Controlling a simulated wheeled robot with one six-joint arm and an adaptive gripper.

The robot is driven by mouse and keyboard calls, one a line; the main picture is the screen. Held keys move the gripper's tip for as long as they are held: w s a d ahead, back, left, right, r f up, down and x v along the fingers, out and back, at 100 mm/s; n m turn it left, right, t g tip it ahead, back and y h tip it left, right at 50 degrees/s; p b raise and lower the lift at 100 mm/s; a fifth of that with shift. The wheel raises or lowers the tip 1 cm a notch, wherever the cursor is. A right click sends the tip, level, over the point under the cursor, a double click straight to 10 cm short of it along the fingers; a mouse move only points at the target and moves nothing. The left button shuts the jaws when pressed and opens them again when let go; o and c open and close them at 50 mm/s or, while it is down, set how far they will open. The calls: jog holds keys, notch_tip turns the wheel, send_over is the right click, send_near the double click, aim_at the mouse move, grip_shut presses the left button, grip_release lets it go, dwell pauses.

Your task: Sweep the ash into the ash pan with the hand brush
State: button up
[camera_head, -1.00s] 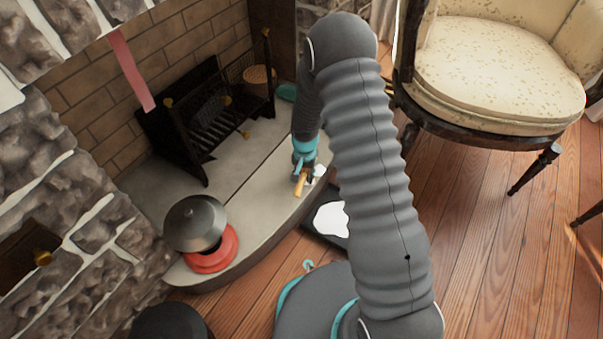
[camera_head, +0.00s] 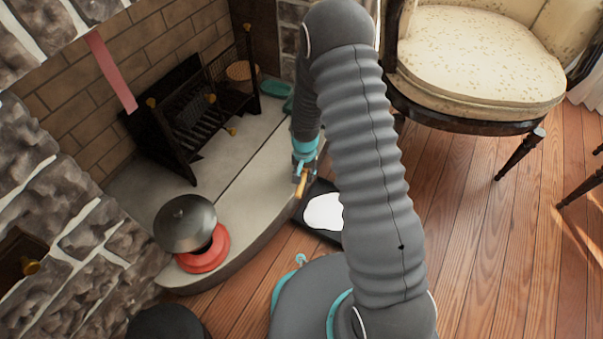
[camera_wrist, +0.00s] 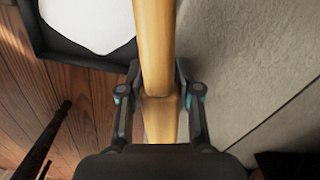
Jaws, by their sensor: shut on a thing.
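My gripper (camera_head: 304,168) is shut on the tan wooden handle of the hand brush (camera_head: 301,184), at the front edge of the stone hearth. In the wrist view the handle (camera_wrist: 155,40) runs between the fingers of my gripper (camera_wrist: 159,88); the bristles are not visible. The black ash pan (camera_head: 311,229) lies on the wood floor against the hearth, below and right of the brush. A white patch, seemingly ash (camera_head: 323,212), covers much of its inside. The pan's rim (camera_wrist: 60,46) shows at upper left in the wrist view. My arm hides part of the pan.
A black fire grate (camera_head: 180,125) stands behind. A cream armchair (camera_head: 480,60) is at right. Bare floor (camera_head: 470,240) lies right of my arm.

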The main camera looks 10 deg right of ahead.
aim_at(305, 170)
jog(key=shift+s, duration=0.15)
jog(key=shift+r+p, duration=1)
jog(key=shift+r, duration=0.7)
